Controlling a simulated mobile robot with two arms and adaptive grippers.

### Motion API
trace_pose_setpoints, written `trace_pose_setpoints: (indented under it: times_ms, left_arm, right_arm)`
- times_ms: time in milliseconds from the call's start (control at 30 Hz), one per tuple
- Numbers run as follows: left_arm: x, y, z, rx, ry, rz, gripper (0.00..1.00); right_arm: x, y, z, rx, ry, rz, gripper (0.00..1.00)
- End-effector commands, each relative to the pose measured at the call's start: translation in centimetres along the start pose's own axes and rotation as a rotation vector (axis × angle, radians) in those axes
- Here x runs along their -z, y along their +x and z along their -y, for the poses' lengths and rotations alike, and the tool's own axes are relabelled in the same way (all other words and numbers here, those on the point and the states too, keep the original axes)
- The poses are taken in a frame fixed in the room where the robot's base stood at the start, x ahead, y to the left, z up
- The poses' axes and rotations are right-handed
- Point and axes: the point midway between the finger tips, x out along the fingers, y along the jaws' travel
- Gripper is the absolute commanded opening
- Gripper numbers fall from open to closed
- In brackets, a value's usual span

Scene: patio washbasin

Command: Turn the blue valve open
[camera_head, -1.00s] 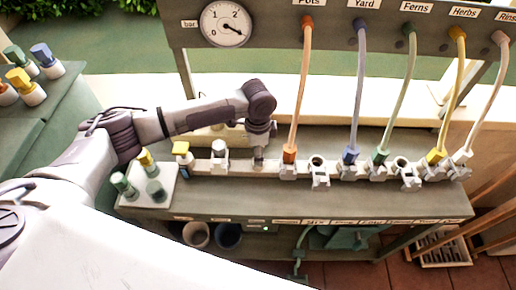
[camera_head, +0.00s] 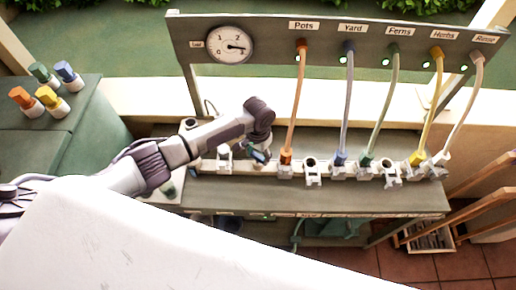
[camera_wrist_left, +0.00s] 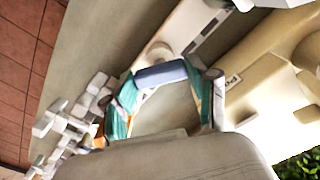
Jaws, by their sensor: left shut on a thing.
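The blue valve handle shows in the left wrist view as a blue bar (camera_wrist_left: 160,74) lying across between the two teal-padded fingers. My left gripper (camera_wrist_left: 165,88) is shut on it. In the head view my left gripper (camera_head: 259,154) reaches down to the white manifold (camera_head: 300,168), just left of the orange hose end. Its wrist and fingers hide most of the handle there, so I cannot tell its angle. My right gripper is in neither view.
Several coloured hoses, such as the orange hose (camera_head: 298,105), run from the labelled panel (camera_head: 270,38) to the manifold. A pressure gauge (camera_head: 230,44) is on the panel. Coloured caps (camera_head: 47,95) stand on the left green bench (camera_head: 88,118). Wooden rails (camera_head: 480,205) are at right.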

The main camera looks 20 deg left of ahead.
Motion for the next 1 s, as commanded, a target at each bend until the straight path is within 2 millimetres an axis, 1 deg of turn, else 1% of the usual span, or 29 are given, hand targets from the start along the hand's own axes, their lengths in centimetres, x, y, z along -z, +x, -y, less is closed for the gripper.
trace_pose_setpoints:
  times_ms: [33, 133, 500, 733, 1000]
  left_arm:
    - [-0.02, -0.38, -0.10, -0.002, -0.047, 0.000, 0.23]
    - [0.01, -0.28, -0.11, -0.003, -0.141, 0.000, 0.23]
    - [0.08, -0.06, -0.02, -0.001, -0.438, -0.002, 0.23]
    - [0.15, -0.08, 0.01, -0.001, -0.551, -0.004, 0.23]
    - [0.17, -0.12, 0.11, 0.001, -0.605, -0.005, 0.23]
  right_arm:
    - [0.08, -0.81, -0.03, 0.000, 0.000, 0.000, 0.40]
    - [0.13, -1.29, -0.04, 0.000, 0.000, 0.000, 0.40]
    - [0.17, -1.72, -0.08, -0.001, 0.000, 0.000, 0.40]
    - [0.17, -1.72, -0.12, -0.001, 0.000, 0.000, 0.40]
    - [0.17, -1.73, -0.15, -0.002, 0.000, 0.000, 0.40]
